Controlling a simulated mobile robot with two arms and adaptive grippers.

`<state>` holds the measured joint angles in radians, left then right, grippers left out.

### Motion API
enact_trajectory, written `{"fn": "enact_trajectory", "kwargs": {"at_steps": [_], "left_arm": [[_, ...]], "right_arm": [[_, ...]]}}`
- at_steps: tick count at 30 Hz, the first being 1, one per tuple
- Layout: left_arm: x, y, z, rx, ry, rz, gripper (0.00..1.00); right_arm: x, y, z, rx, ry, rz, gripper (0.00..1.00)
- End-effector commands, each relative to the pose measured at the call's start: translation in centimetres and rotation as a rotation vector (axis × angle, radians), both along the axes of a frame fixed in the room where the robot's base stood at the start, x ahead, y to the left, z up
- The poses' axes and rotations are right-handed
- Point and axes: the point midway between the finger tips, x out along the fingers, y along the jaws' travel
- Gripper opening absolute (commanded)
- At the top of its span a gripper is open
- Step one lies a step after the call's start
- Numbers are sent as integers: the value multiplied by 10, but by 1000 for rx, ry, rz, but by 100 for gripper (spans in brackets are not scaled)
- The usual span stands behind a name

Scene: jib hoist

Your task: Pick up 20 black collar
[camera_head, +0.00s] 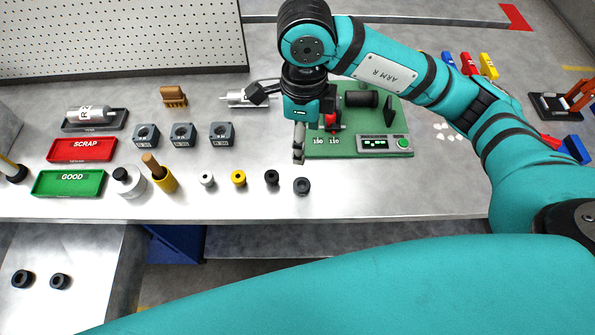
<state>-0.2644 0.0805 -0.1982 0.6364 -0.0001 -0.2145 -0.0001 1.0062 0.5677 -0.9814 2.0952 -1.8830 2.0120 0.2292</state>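Two black collars stand near the front edge of the bench: a smaller one (272,178) and a larger one (302,186) just to its right. No size mark is readable on either. Two more black rings, one (22,279) and another (60,281), lie on the lower surface at the front left. My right gripper (293,99) is above the bench at the left edge of the green device, behind the collars and apart from them. Its fingers look spread, with nothing visible between them. My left gripper is out of view.
A white collar (207,179) and yellow collar (239,178) stand left of the black ones. The green gauge device (345,148) is behind right. Dark blocks (183,135), a red SCRAP tray (82,150) and green GOOD tray (68,184) are left. The bench front right is clear.

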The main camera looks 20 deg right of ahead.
Motion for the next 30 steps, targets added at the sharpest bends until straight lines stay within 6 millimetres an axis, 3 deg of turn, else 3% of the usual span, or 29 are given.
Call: {"fn": "enact_trajectory", "kwargs": {"at_steps": [6, 9, 15, 21, 30], "left_arm": [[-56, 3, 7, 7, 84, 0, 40], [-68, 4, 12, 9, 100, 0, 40], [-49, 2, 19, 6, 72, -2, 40], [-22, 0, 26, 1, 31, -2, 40], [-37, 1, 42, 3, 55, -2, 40]], "right_arm": [[-2, 0, -46, -1, 9, -2, 64], [-3, 0, -68, 0, 10, -2, 64], [-2, 1, -100, 2, 6, 0, 64], [-3, 1, -112, 3, 5, 0, 64], [-7, 2, -153, 3, 4, -2, 64]]}}
